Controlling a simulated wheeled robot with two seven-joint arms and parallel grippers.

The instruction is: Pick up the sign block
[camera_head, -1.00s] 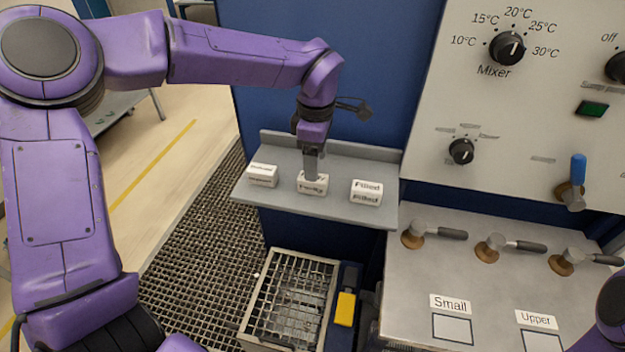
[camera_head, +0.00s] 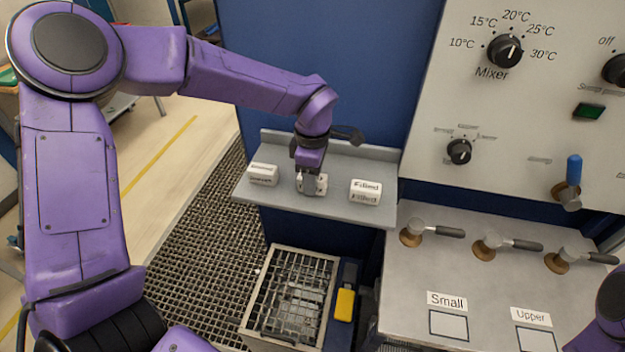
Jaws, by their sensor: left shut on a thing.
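Three white sign blocks stand in a row on a small grey shelf (camera_head: 345,207). The left block (camera_head: 263,174) has small dark text that I cannot read. The right block (camera_head: 366,192) reads "Filled". The middle block (camera_head: 322,184) is mostly hidden by my left gripper (camera_head: 309,187), which points down and is shut on it. The block appears to be at shelf level; I cannot tell whether it touches the shelf. Part of my right arm shows at the lower right edge, but its gripper is not in view.
A panel with a Mixer knob (camera_head: 503,50) and a blue-handled lever (camera_head: 573,170) rises at right. Below it, a metal bench holds several valves (camera_head: 411,233) and "Small" and "Upper" labels. A wire basket (camera_head: 290,292) and a yellow item (camera_head: 344,305) lie below the shelf.

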